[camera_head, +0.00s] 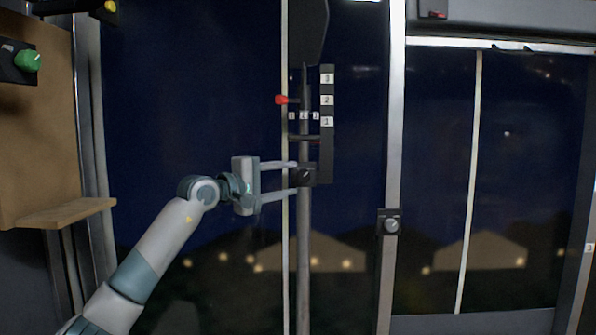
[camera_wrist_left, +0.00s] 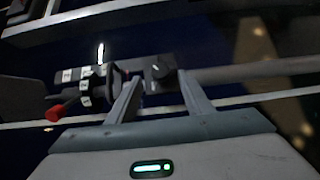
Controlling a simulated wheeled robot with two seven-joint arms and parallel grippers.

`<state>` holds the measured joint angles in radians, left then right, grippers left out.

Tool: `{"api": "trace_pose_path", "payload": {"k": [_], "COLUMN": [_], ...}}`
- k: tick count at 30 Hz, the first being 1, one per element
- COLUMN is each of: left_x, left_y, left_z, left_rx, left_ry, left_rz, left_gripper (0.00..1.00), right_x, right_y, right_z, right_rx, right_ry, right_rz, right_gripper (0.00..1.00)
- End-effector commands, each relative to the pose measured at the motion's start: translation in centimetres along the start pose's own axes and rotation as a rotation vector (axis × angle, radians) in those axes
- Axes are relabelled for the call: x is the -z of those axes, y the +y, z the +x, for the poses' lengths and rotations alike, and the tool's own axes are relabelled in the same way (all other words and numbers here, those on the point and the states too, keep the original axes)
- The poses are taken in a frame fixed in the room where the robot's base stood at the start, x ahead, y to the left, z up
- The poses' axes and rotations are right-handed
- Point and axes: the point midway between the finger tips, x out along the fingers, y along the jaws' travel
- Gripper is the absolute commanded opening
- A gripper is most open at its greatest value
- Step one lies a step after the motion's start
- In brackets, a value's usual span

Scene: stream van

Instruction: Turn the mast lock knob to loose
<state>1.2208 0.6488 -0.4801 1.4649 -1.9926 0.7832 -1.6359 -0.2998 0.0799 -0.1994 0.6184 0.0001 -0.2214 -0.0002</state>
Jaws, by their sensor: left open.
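The mast (camera_head: 304,240) is a grey upright pole, with a dark block and small knob (camera_head: 306,175) on it that looks like the mast lock knob. My left gripper (camera_head: 295,178) is open, with one finger above and one below the knob's height, their tips close to the block. In the left wrist view the knob (camera_wrist_left: 158,70) shows between the tips of the open gripper (camera_wrist_left: 158,78). I cannot tell whether the fingers touch it. The knob's setting is too small to read. My right gripper is not in view.
A dark strip numbered 1 to 3 (camera_head: 327,145) stands beside the mast, with a red-ended lever (camera_head: 283,99) to its left. Another knob (camera_head: 391,225) sits on the pale pillar at right. A wooden shelf (camera_head: 65,214) and green knob (camera_head: 28,61) are at left.

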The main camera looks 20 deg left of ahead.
Motion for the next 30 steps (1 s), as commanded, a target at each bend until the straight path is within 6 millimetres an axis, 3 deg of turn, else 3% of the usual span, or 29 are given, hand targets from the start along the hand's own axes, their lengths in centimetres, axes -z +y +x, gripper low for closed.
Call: {"api": "trace_pose_path", "payload": {"k": [3, 9, 21, 27, 30], "left_x": [-0.1, 0.0, 0.0, 0.0, 0.0], "left_y": [0.3, 0.1, 0.0, -0.1, -0.1], "left_z": [1.9, 3.8, 4.2, 4.2, 4.2], "left_rx": [0.002, 0.001, 0.001, 0.001, 0.001], "left_ry": [-0.001, 0.0, 0.0, 0.0, 0.0], "left_rz": [-0.002, 0.0, 0.001, 0.001, 0.001], "left_gripper": [0.46, 0.46, 0.46, 0.05, 0.05], "right_x": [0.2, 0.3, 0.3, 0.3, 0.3], "right_y": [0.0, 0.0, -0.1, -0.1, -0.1], "right_z": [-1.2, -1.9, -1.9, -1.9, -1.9], "right_rx": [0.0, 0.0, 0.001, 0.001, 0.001], "right_ry": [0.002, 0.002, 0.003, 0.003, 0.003], "right_rz": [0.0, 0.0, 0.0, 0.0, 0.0], "right_gripper": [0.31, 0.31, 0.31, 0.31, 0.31]}}
